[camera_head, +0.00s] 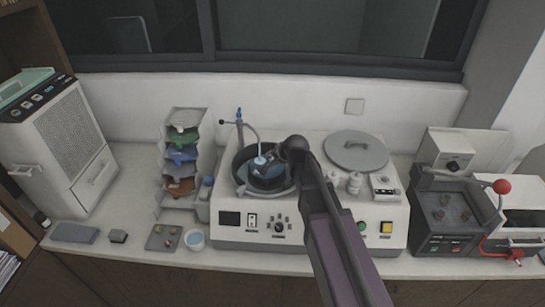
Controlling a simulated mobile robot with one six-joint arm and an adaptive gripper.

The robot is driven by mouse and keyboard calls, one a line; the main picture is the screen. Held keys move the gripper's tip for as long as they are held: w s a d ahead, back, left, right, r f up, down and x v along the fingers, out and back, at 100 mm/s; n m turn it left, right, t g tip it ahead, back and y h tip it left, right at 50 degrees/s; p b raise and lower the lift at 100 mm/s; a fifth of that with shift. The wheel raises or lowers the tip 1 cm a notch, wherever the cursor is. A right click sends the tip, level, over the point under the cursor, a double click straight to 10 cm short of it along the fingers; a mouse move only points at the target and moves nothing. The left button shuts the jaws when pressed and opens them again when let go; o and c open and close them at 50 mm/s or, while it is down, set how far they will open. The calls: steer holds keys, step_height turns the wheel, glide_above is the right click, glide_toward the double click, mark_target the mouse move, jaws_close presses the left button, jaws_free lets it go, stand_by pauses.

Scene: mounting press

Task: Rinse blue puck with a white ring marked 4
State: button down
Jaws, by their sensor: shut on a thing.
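My gripper (265,164) reaches over the round dark basin (237,172) on the left of the white machine. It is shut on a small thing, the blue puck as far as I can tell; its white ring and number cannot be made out. A thin tap (248,127) with a blue handle stands behind the basin. A pale blue stream of water (259,149) falls from it at the gripper's end. A blue disc (268,184) shows in the basin below the gripper. My arm hides the basin's right side.
A grey lid (355,150) covers the machine's right bowl, with white bottles (354,183) in front. A rack of coloured discs (183,155) stands left. A tray with small pucks (165,238) and a cup (194,239) sit front left. A press (448,210) stands right.

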steer(key=shift+s+d+r, duration=0.1)
steer(key=shift+s+r, duration=0.1)
steer(key=shift+r, duration=0.15)
steer(key=shift+p, duration=0.4)
steer(key=shift+s+r+g+h+p, duration=0.25)
steer(key=shift+g+h+p, duration=0.2)
steer(key=shift+g+p, duration=0.3)
steer(key=shift+s+r+g+h+p, duration=0.2)
steer(key=shift+s+g+h+p, duration=0.15)
steer(key=shift+g+p, duration=0.45)
steer(key=shift+s+r+g+h+p, duration=0.2)
steer(key=shift+g+h+p, duration=0.35)
steer(key=shift+p, duration=0.35)
steer(key=g+h, duration=0.1)
steer(key=s+g+h+p, duration=0.1)
steer(key=g, duration=0.1)
steer(key=shift+s+r+p, duration=0.1)
steer(key=shift+r+p, duration=0.2)
steer(key=shift+r, duration=0.05)
steer(key=shift+s+f, duration=0.1)
steer(key=shift+f, duration=0.05)
